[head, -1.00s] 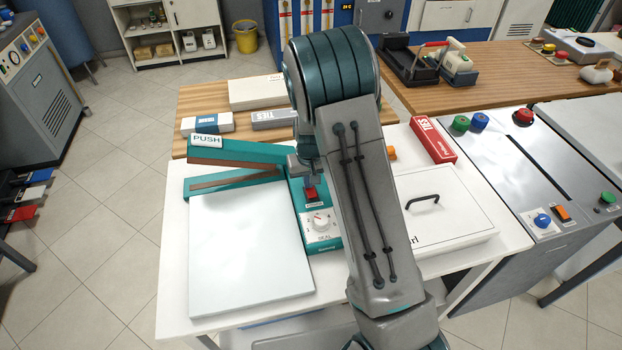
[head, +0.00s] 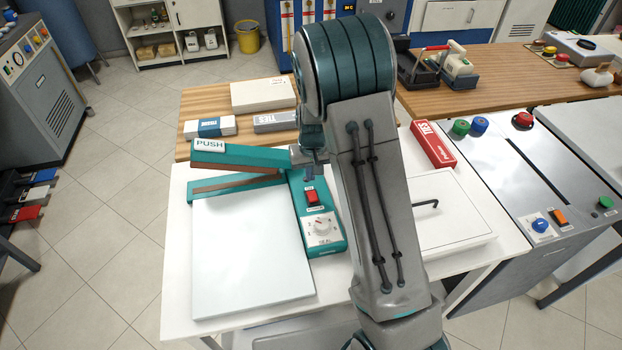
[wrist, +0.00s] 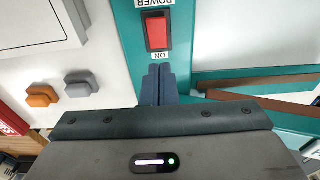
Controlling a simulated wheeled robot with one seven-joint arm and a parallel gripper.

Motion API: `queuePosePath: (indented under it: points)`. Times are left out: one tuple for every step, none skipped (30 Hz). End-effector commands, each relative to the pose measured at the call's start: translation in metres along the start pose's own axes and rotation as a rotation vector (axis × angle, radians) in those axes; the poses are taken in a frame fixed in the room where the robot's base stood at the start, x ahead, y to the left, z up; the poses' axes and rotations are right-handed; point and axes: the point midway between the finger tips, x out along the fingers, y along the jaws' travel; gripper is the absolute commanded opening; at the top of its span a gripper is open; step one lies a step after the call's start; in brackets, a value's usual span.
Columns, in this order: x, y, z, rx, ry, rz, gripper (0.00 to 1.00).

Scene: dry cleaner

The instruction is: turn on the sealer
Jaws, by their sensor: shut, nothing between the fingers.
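The sealer (head: 316,245) is a teal machine on a white table, with a raised arm marked PUSH (head: 209,145) and a white dial (head: 322,227). Its red rocker switch (head: 312,197) sits on the teal housing behind the dial. In the wrist view the switch (wrist: 157,32) lies between the labels POWER and ON. My gripper (head: 310,174) is just behind the switch in the head view. Its fingers (wrist: 158,72) are shut and empty, with the tips near the ON label and apart from the switch. Whether the rocker is tipped on is unclear.
A white plate (head: 250,255) lies in front of the sealer arm. Right of my arm are a white lidded box (head: 455,205) and a red box (head: 432,145). In the wrist view, orange (wrist: 42,96) and grey (wrist: 82,86) knobs lie left of the fingers.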

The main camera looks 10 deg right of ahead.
Motion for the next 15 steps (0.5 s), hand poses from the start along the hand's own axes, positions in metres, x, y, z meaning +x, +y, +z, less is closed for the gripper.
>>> queuePosePath:
  points:
    - [-0.011,0.0,-0.006,-0.002,0.01,0.0,0.0]
    - [-0.017,0.0,-0.008,-0.002,0.01,0.0,0.0]
    - [-0.026,0.0,-0.011,-0.001,0.011,-0.001,0.0]
    - [-0.033,0.0,-0.013,-0.001,0.01,0.0,0.0]
    - [-0.039,0.0,-0.015,-0.001,0.008,0.0,0.0]
    - [-0.047,0.0,-0.018,-0.001,0.009,0.0,0.0]
    - [-0.052,0.0,-0.019,-0.001,0.008,0.0,0.0]
    - [-0.057,0.0,-0.021,0.0,0.007,0.0,0.0]
    - [-0.064,0.0,-0.022,0.0,0.008,0.001,0.0]
    - [-0.068,0.0,-0.024,0.0,0.006,0.001,0.0]
    - [-0.071,0.0,-0.025,0.0,0.006,0.0,0.0]
    - [-0.075,0.0,-0.026,-0.001,0.005,0.0,0.0]
    - [-0.078,0.0,-0.027,-0.001,0.005,0.0,0.0]
    - [-0.08,0.0,-0.027,-0.001,0.004,0.0,0.0]
    - [-0.082,0.0,-0.028,-0.001,0.003,0.0,0.0]
